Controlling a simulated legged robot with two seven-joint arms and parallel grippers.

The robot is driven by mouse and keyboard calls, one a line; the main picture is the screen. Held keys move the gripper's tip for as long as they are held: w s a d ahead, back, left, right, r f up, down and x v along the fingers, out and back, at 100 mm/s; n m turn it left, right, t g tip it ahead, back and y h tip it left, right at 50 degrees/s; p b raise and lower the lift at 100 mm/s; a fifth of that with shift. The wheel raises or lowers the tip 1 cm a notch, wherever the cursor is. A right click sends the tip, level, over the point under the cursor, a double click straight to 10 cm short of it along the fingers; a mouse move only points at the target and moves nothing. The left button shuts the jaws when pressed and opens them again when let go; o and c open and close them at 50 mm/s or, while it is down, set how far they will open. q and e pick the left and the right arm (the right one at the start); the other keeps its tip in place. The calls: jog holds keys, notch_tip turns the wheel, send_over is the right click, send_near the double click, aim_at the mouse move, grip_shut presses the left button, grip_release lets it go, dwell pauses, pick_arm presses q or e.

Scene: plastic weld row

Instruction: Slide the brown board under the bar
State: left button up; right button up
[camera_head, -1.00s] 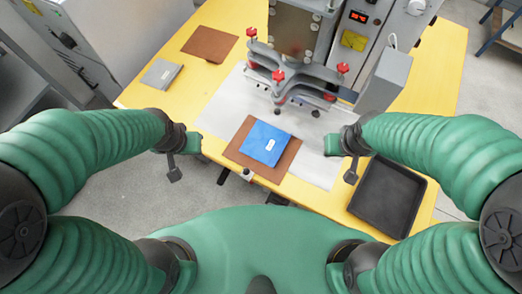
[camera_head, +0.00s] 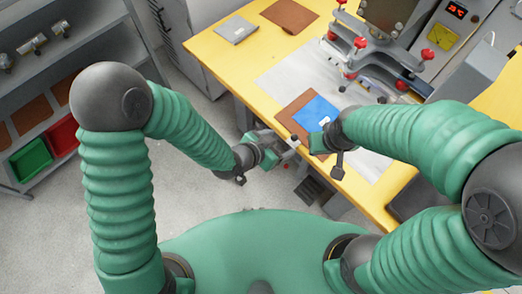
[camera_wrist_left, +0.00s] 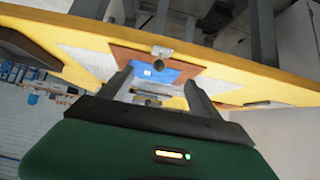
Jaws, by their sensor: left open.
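A brown board (camera_head: 292,112) lies on the white sheet at the table's front edge, with a blue piece (camera_head: 316,111) on top. In the left wrist view the brown board (camera_wrist_left: 126,59) and blue piece (camera_wrist_left: 168,75) show beyond the fingers. The grey bar of the press (camera_head: 380,66), with red knobs, stands behind the board. My left gripper (camera_head: 285,146) is open, just off the table's front edge near the board; its fingers (camera_wrist_left: 157,92) show apart and empty. My right gripper (camera_head: 318,145) is near the board's right front; its fingers are mostly hidden by its wrist.
Another brown board (camera_head: 290,14) and a grey piece (camera_head: 236,29) lie at the back left of the yellow table (camera_head: 232,66). A black tray (camera_head: 408,199) sits at the right, partly hidden by my right arm. A shelf with a green bin (camera_head: 30,160) stands far left.

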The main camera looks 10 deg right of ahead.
aim_at(292, 137)
pick_arm(q)
jog(key=b+x, duration=0.3)
jog(key=x, duration=0.2)
jog(key=shift+d+f, duration=0.15)
jog(key=shift+d, duration=0.25)
jog(key=b+x, duration=0.2)
jog(key=x, duration=0.1)
jog(key=shift+a+f, duration=0.1)
jog(key=shift+a, duration=0.15)
jog(key=shift+w+d+f+b, duration=0.15)
jog(key=shift+w+f+b, duration=0.1)
jog(key=shift+w+b, duration=0.05)
jog(key=shift+w+d+f, duration=0.2)
jog(key=shift+d, duration=0.45)
pick_arm(e)
notch_tip(292, 137, down, 6)
jog(key=d, duration=0.1)
jog(key=shift+f, duration=0.2)
pick_arm(q)
jog(key=shift+a, duration=0.2)
jog(key=c, duration=1.5)
pick_arm(e)
jog(key=shift+w, duration=0.1)
pick_arm(q)
jog(key=shift+d, duration=0.15)
